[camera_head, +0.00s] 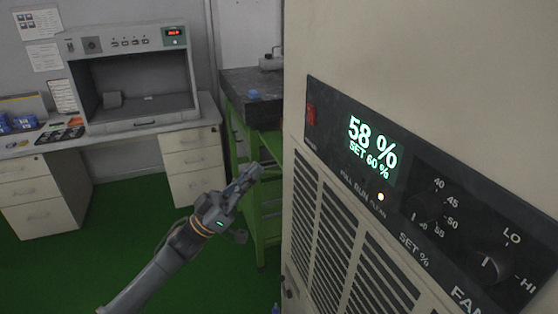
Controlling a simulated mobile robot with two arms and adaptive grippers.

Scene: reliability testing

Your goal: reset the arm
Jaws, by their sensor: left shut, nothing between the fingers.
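My left arm comes in from the bottom left. Its gripper (252,172) is shut and empty, held in the air left of the large beige machine (430,40). In the picture its fingertips overlap the green metal stand behind; they seem apart from the machine. My right gripper is not in view.
The machine's black panel has a lit display (372,143) reading 58 % and SET 60 %, a red switch (310,114) and a knob (494,266). A green stand (268,228) with a dark top stands behind. A grey cabinet (135,70) sits on a desk at left. Green floor is open below.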

